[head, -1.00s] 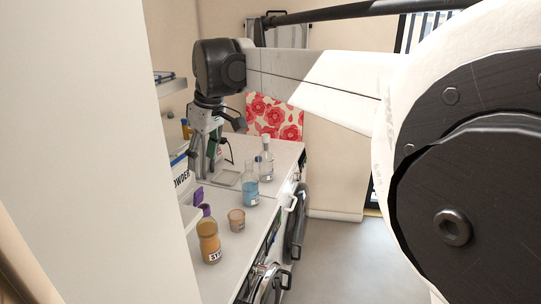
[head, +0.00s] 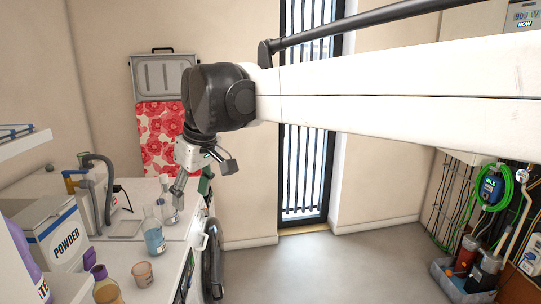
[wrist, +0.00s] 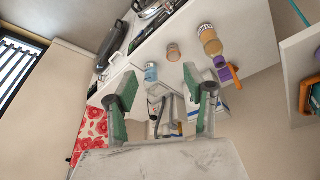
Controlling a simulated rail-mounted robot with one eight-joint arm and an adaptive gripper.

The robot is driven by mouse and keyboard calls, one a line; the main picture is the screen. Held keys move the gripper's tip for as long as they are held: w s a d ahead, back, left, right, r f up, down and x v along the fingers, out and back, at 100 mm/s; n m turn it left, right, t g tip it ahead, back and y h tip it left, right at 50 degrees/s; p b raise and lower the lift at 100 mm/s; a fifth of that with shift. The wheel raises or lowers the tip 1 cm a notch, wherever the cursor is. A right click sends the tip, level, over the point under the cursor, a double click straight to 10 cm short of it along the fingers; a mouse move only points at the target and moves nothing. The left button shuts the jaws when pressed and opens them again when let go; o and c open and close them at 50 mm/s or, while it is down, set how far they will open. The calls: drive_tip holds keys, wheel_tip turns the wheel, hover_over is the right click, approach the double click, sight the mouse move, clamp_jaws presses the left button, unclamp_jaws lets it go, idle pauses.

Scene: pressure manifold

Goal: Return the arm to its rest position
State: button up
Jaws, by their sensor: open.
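My gripper (head: 190,182) hangs from my outstretched arm at the counter's right edge in the head view, pointing down. In the wrist view its two green-padded fingers (wrist: 158,92) stand wide apart with nothing between them. Beyond them show a blue-liquid bottle (wrist: 151,72), a small brown beaker (wrist: 173,52) and an orange-brown bottle (wrist: 209,40). In the head view the blue flask (head: 154,238) stands on the counter below and left of the gripper. A clear flask (head: 168,210) is close beside the gripper in the picture; whether they touch I cannot tell.
The counter (head: 120,252) also holds a POWDER box (head: 62,240), a beaker (head: 143,273) and an orange-brown bottle (head: 104,288). A barred window (head: 305,120) is behind my arm. Open floor (head: 320,265) lies right of the counter. A grey crate (head: 455,280) and a pipe-covered wall are at far right.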

drive_tip(key=s+d+f+m+t+h, duration=0.1)
drive_tip(key=s+d+m, duration=0.2)
drive_tip(key=d, duration=0.8)
drive_tip(key=s+d+f+m+t, duration=0.1)
drive_tip(key=s+d+f+m, duration=0.15)
drive_tip(key=d, duration=0.75)
drive_tip(key=s+d+f+m+t+h, duration=0.1)
drive_tip(key=s+d+f+m, duration=0.2)
drive_tip(key=s+d+f, duration=0.2)
drive_tip(key=s+d+f+m+t+h, duration=0.1)
drive_tip(key=s+d+f+m+t, duration=0.1)
drive_tip(key=s+d+f, duration=0.3)
drive_tip(key=s+d+m, duration=0.1)
drive_tip(key=s+d, duration=0.2)
drive_tip(key=d, duration=0.3)
drive_tip(key=shift+s+d+f, duration=0.25)
drive_tip(key=shift+s+f, duration=0.05)
drive_tip(key=shift+s, duration=0.1)
